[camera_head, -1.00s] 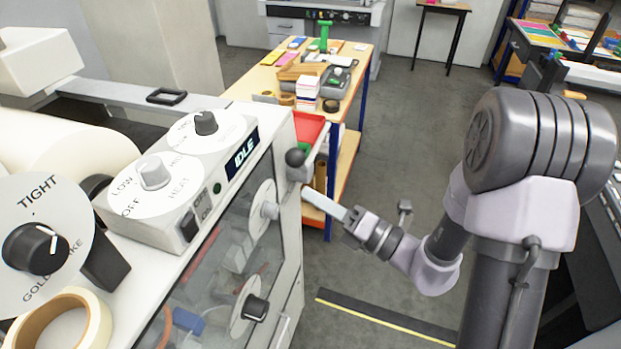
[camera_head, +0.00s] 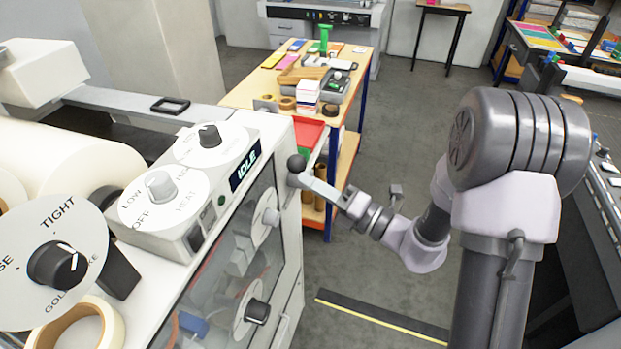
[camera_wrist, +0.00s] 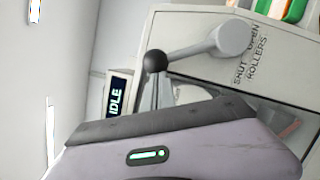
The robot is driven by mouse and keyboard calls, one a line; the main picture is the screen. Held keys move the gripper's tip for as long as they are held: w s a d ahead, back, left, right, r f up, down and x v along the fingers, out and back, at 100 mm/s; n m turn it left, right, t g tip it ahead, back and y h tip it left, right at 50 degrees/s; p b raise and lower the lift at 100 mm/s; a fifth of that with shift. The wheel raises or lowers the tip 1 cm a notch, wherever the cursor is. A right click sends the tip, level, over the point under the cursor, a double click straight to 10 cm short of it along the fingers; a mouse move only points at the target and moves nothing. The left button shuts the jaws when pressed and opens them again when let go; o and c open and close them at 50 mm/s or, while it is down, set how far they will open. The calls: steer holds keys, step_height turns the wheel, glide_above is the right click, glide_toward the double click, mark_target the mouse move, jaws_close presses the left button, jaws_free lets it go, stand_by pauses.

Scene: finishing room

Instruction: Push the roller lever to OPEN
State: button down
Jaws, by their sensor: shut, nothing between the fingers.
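The roller lever is a grey arm with a black ball knob (camera_head: 296,162) at the near machine's right end in the head view. In the wrist view the lever (camera_wrist: 200,48) runs from its round grey hub to the black ball. Beside the hub is printed "SHUT", "OPEN" and "ROLLERS". My gripper (camera_head: 303,180) is shut and empty, its tip just below the ball in the head view. In the wrist view the narrow fingers (camera_wrist: 158,88) end right at the ball. I cannot tell whether they touch it. In the head view the lever arm is mostly hidden.
The machine's display (camera_head: 245,171) reads IDLE, with dials (camera_head: 159,186) beside it. A wooden worktable (camera_head: 245,92) with supplies and a red tray (camera_head: 308,131) stands just behind the lever. Grey floor (camera_head: 400,130) is open to the right of the table.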

steer(key=w+d+r+m+h+p, duration=0.1)
steer(key=w+d+m+p, duration=0.1)
steer(key=w+m+p, duration=0.3)
steer(key=w+d+r+m+g+h+p, duration=0.1)
steer(key=w+m+p, duration=0.4)
steer(key=p, duration=0.9)
steer(key=shift+w+d+r+g+h+p, duration=0.35)
steer(key=shift+w+d+r, duration=0.45)
steer(key=shift+w, duration=0.8)
steer(key=shift+d+f, duration=0.15)
steer(key=shift+d, duration=0.05)
steer(key=s+a+r+v, duration=0.1)
steer(key=r+v, duration=0.1)
steer(key=v, duration=1)
steer(key=shift+s+d, duration=0.15)
steer(key=shift+s, duration=0.15)
